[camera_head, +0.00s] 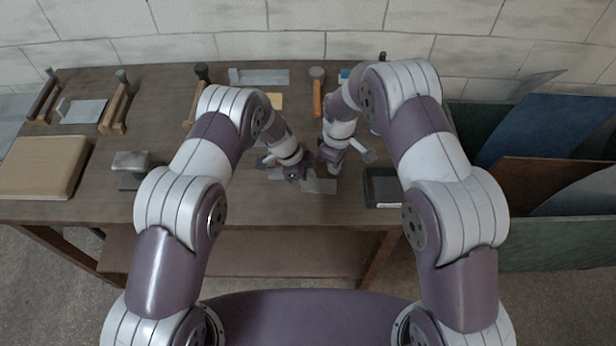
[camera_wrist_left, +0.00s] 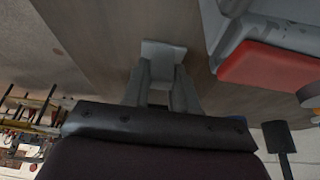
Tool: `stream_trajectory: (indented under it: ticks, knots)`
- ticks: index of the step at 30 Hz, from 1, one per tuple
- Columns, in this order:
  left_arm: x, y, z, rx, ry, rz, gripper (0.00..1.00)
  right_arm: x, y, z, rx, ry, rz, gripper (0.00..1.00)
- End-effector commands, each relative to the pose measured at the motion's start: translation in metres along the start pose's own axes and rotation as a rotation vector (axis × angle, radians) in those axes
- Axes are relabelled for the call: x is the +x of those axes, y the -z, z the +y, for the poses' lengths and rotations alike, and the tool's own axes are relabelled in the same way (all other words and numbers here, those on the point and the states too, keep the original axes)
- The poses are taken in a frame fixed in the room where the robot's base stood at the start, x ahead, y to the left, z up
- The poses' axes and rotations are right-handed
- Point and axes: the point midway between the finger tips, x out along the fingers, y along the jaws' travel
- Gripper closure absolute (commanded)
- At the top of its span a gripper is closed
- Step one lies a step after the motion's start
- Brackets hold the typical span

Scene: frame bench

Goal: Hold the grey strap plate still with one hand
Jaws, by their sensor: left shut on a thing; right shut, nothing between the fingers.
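The grey strap plate (camera_head: 320,186) lies near the front middle of the brown bench, partly hidden by my grippers. My left gripper (camera_head: 287,172) is low over the bench at the plate's left side. In the left wrist view a small grey plate end (camera_wrist_left: 163,52) shows between the tips of my left gripper (camera_wrist_left: 163,75), which is shut on it. My right gripper (camera_head: 330,167) is shut and empty, close to the right of the left one, above or beside the plate; I cannot tell if it touches.
A dark tray (camera_head: 382,187) stands to the right on the bench (camera_head: 240,205). A tan block (camera_head: 45,165) lies far left. Clamps (camera_head: 115,105) and an orange-handled tool (camera_head: 317,95) stand toward the back. Panels (camera_head: 550,130) lean at the right. A red block (camera_wrist_left: 258,65) shows in the wrist view.

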Motion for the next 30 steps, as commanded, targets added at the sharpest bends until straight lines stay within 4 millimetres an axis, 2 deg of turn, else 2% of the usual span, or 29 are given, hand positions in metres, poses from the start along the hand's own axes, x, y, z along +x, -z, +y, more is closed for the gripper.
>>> stream_trajectory:
  ticks: [4, 5, 7, 16, 19, 30]
  knots:
    - [0.002, -0.002, 0.002, -0.001, -0.005, -0.002, 1.00, 0.001, 0.000, 0.000, 0.000, 0.000, 0.000, 1.00]
    - [0.002, -0.002, 0.002, -0.001, -0.005, -0.002, 0.66, 0.001, 0.000, 0.000, 0.000, 0.000, 0.000, 1.00]
    - [0.002, -0.001, 0.002, -0.001, -0.005, -0.002, 0.43, 0.001, 0.000, 0.000, 0.000, 0.000, 0.000, 1.00]
    - [0.000, -0.001, 0.001, 0.000, -0.001, -0.001, 0.43, 0.000, 0.000, 0.000, 0.000, 0.000, 0.000, 1.00]
    - [-0.009, 0.000, -0.001, -0.001, 0.001, 0.000, 0.43, 0.000, 0.000, 0.000, 0.000, 0.000, 0.000, 1.00]
    - [-0.098, -0.001, 0.000, 0.000, 0.000, -0.001, 0.43, 0.000, 0.000, 0.000, 0.000, 0.000, 0.000, 1.00]
